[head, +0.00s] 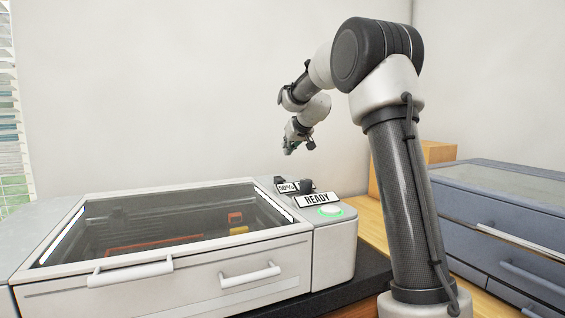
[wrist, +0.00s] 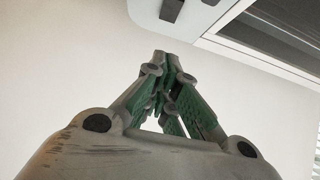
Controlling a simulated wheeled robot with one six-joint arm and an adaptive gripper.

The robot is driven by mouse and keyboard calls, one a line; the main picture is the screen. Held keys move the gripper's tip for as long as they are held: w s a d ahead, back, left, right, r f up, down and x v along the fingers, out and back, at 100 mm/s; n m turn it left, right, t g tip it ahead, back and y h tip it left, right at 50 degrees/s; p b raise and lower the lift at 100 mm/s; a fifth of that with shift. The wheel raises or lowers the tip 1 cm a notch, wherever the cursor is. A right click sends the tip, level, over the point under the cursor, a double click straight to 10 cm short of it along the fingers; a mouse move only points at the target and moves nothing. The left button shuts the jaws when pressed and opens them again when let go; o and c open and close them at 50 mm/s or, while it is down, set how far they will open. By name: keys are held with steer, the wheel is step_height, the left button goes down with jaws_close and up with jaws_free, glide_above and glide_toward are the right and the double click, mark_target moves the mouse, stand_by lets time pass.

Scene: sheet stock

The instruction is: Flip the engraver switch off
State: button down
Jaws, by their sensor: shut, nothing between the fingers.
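The engraver (head: 200,265) is a pale grey machine with a dark glass lid, at the lower left of the head view. Its right-hand panel carries a small black part (head: 306,185) beside a "50%" label, a "READY" sign and a round button (head: 330,211) with a green glowing ring. I cannot tell which part is the switch or how it is set. My gripper (head: 287,151) is shut and empty, in the air above the back of the panel, touching nothing. In the wrist view, its green fingers meet at the tips (wrist: 165,55); a dark block (wrist: 171,9) shows on the panel beyond.
A blue-grey cabinet (head: 500,215) with handles stands at the right, with a cardboard-coloured box (head: 438,152) behind it. A plain wall (head: 150,90) is at the back. The air above the engraver's lid is clear.

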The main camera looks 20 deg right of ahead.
steer(key=x, duration=0.9)
steer(key=shift+w+f, duration=0.25)
steer(key=shift+f, duration=0.05)
steer(key=f, duration=0.3)
steer(key=shift+w+f, duration=0.1)
steer(key=shift+w, duration=0.15)
steer(key=shift+f, duration=0.35)
steer(key=shift+w+f, duration=0.2)
steer(key=shift+f, duration=0.15)
steer(key=shift+s, duration=0.1)
